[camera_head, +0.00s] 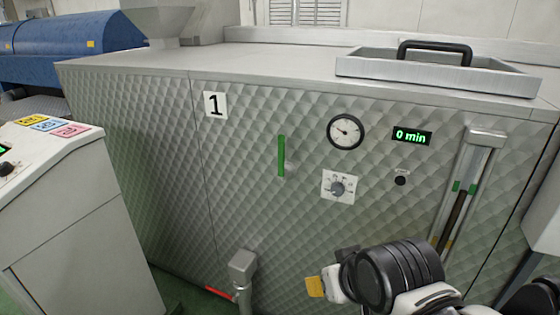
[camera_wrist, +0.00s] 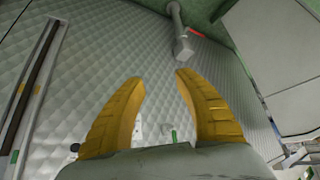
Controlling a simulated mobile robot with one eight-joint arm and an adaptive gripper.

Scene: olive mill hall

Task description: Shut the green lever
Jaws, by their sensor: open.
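The green lever (camera_head: 281,155) stands upright on the quilted metal front of the machine marked 1 (camera_head: 215,105). In the wrist view a green piece, seemingly the same lever (camera_wrist: 174,136), shows small near the base of the fingers, partly hidden by my gripper body. My gripper (camera_wrist: 158,78) is open and empty, with two curved yellow fingers spread apart. In the head view one yellow finger of my gripper (camera_head: 315,287) shows, below and to the right of the lever and apart from it.
Right of the lever are a round gauge (camera_head: 345,132), a dial (camera_head: 338,187), a black knob (camera_head: 401,180) and a display (camera_head: 411,136) reading 0 min. A sight tube (camera_head: 466,190) stands farther right. A pipe outlet (camera_head: 243,269) with a red handle (camera_head: 218,293) juts out below.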

